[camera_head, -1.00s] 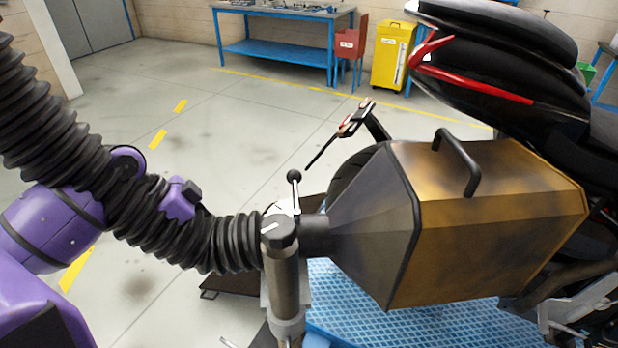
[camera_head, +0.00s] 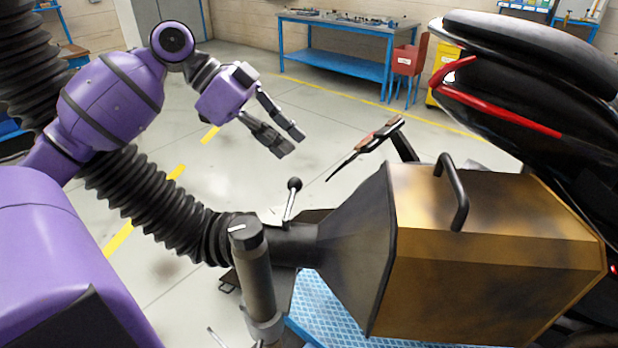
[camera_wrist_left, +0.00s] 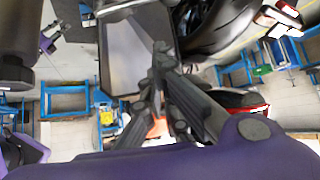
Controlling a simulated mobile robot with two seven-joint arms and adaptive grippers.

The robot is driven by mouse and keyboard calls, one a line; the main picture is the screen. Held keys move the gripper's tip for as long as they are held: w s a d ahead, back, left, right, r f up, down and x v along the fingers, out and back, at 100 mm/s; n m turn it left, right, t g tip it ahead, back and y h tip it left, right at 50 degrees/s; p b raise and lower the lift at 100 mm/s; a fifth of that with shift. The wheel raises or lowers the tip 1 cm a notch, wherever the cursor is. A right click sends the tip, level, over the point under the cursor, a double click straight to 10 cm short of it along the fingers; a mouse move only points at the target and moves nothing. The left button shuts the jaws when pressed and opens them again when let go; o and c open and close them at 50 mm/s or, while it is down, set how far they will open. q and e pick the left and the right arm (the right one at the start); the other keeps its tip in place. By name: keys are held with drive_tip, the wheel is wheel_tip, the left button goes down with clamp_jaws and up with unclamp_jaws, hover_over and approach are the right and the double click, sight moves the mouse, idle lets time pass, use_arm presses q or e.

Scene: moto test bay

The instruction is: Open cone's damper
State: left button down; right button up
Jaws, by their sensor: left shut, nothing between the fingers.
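The cone (camera_head: 358,235) is a dark funnel joined to a brass-coloured box (camera_head: 480,275) behind the motorcycle. Its narrow end meets a black ribbed hose (camera_head: 150,195). The damper lever (camera_head: 290,205), a thin metal rod with a black ball on top, stands up from the pipe between hose and cone, leaning slightly right. My left gripper (camera_head: 289,148) is shut and empty. In the head view it appears above the lever's ball, apart from it. Its dark fingers also fill the middle of the left wrist view (camera_wrist_left: 168,95). My right gripper is out of view.
A grey post (camera_head: 255,275) with a dark cap stands just in front of the pipe. A black handle (camera_head: 455,195) arches over the box. The motorcycle tail (camera_head: 530,80) overhangs at right. A blue workbench (camera_head: 335,60) stands far back, with open floor before it.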

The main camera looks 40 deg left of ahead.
sight(291, 202)
use_arm(q)
drive_tip(key=shift+f, duration=0.1)
drive_tip(key=w+d+f, duration=0.1)
drive_tip(key=d+f, duration=0.2)
drive_tip(key=f, duration=0.5)
drive_tip(key=shift+w, duration=0.3)
idle(0.3)
drive_tip(key=shift+d, duration=0.1)
